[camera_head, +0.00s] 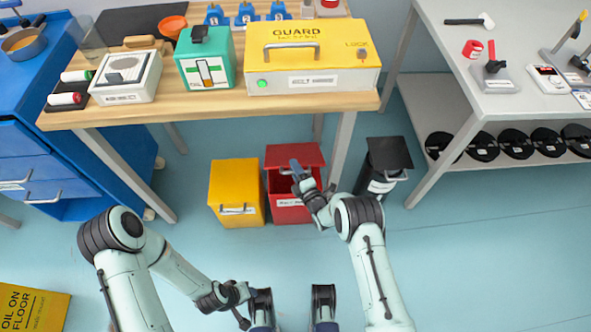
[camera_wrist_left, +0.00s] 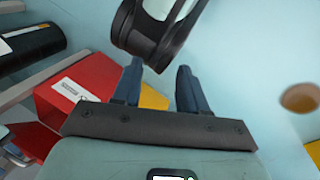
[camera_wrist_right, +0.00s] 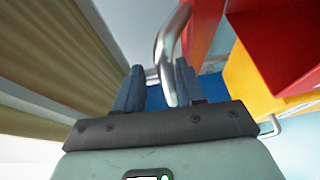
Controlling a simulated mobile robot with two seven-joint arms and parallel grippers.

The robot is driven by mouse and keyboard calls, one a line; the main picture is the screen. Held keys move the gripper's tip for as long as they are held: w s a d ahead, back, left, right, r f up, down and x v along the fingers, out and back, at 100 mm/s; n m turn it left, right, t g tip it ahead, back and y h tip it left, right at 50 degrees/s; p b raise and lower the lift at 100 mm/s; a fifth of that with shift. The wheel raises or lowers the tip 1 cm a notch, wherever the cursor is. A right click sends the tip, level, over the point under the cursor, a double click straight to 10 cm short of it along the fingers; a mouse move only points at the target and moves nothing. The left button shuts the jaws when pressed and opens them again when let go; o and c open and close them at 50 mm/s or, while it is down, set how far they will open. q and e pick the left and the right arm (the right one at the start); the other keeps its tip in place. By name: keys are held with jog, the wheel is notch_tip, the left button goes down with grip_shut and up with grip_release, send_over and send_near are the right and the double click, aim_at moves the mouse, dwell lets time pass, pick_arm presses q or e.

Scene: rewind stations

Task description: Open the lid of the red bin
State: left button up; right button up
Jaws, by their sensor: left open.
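The red bin (camera_head: 290,210) stands on the floor under the workbench, with a white label on its front. Its red lid (camera_head: 310,153) is tilted up, and a dark gap shows between lid and body. My right gripper (camera_head: 296,168) is at the lid's front. In the right wrist view its fingers (camera_wrist_right: 160,75) are apart, with a metal handle (camera_wrist_right: 168,65) between them. I cannot tell whether they touch it. My left gripper (camera_head: 293,304) is low, near the picture's bottom edge. In the left wrist view its fingers (camera_wrist_left: 158,82) are open and empty; the red bin (camera_wrist_left: 85,85) lies beyond.
A yellow bin (camera_head: 222,192) stands close on the left of the red bin, and a black bin (camera_head: 376,180) stands on its right. The workbench (camera_head: 190,111) overhangs behind them. A yellow floor sign (camera_head: 35,308) lies at lower left. The floor at right is clear.

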jog(key=shift+s+d, duration=0.2)
jog(key=shift+s, duration=0.3)
pick_arm(q)
jog(key=s+d+r+g+p, duration=0.1)
jog(key=s+d+r+p, duration=0.1)
jog(key=s+r+p, duration=0.1)
jog(key=shift+s+r+h, duration=0.3)
jog(key=shift+s, duration=0.4)
pick_arm(e)
jog(key=v, duration=1.2)
jog(key=shift+s, duration=0.2)
